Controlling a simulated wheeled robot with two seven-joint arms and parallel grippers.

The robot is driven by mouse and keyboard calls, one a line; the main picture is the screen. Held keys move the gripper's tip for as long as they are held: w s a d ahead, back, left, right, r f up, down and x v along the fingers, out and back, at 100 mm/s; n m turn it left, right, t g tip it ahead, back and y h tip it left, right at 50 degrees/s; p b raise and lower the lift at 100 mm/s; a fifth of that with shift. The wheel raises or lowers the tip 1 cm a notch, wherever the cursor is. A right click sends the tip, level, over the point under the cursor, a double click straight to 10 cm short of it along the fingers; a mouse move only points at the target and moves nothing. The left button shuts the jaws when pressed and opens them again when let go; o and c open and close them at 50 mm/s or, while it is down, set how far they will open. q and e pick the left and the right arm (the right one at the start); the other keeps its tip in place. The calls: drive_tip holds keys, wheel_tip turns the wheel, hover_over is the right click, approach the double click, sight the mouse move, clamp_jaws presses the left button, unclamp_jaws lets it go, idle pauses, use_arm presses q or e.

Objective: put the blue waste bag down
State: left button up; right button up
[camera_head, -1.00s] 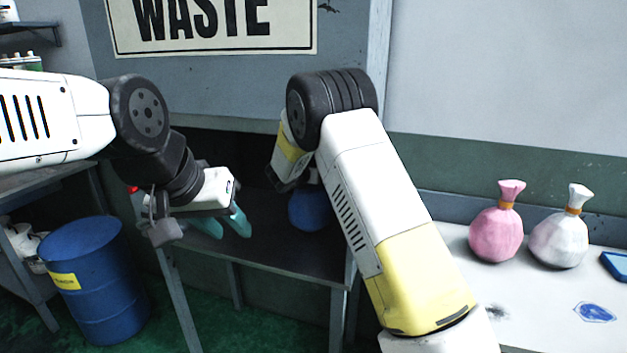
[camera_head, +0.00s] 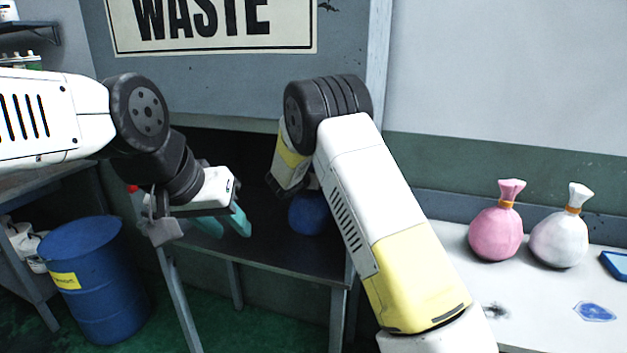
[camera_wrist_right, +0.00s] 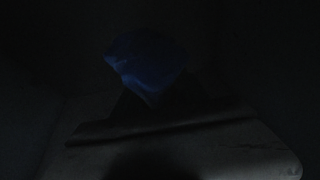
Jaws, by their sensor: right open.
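The blue waste bag (camera_head: 308,214) is on the dark shelf (camera_head: 270,255) under the WASTE sign, partly hidden by my right arm. It looks to be resting on the shelf, but its top is covered. In the dark right wrist view the blue bag (camera_wrist_right: 148,60) shows dimly ahead of the wrist. My right gripper (camera_head: 300,185) is just above the bag; it is open, though its fingers are mostly hidden.
A pink bag (camera_head: 496,233) and a white bag (camera_head: 560,238) stand on the light counter (camera_head: 530,310) at right, near a blue object (camera_head: 615,265). A blue drum (camera_head: 95,280) stands at left on the green floor. The WASTE panel (camera_head: 210,25) hangs above the shelf opening.

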drive_tip(key=v, duration=1.2)
drive_tip(key=shift+s, duration=0.15)
